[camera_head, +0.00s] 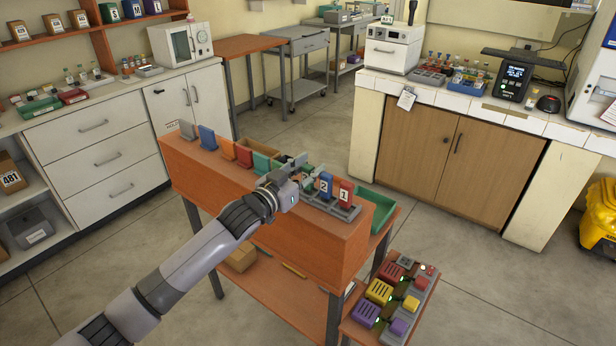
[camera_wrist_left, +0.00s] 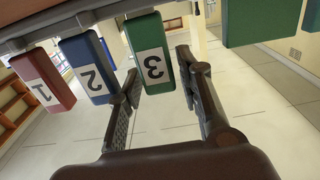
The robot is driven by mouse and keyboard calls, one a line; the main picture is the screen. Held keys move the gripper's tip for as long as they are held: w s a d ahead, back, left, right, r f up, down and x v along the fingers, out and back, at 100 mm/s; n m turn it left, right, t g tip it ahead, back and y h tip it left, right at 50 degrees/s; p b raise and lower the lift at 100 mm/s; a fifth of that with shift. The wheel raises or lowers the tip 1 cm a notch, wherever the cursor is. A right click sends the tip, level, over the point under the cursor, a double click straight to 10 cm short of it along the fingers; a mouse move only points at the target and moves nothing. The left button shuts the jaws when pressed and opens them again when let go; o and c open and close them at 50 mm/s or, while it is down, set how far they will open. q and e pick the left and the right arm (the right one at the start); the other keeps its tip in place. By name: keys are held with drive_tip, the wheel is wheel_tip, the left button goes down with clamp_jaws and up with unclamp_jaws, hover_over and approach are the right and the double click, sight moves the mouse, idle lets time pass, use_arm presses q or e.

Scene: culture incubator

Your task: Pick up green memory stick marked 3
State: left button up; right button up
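The green memory stick marked 3 (camera_wrist_left: 152,65) hangs upside down in the left wrist view, its label facing the camera. It stands between the fingers of my left gripper (camera_wrist_left: 157,85), which is open around it, with a small gap on the right finger's side. In the head view my left gripper (camera_head: 298,172) is at the rack (camera_head: 335,208) on the wooden stand and hides most of the green stick. Blue stick 2 (camera_wrist_left: 88,68) is close beside the left finger, with red stick 1 (camera_wrist_left: 42,80) beyond it. My right gripper is not in view.
Blue stick 2 (camera_head: 325,185) and red stick 1 (camera_head: 346,193) stand in the rack right of the gripper. Orange (camera_head: 226,148) and red (camera_head: 244,156) pieces stand to the left. A green tray (camera_head: 378,212) is at the stand's right end.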

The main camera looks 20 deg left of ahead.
use_arm(q)
drive_tip(key=shift+c, duration=0.3)
drive_tip(key=c, duration=0.6)
drive_tip(key=shift+r, duration=0.1)
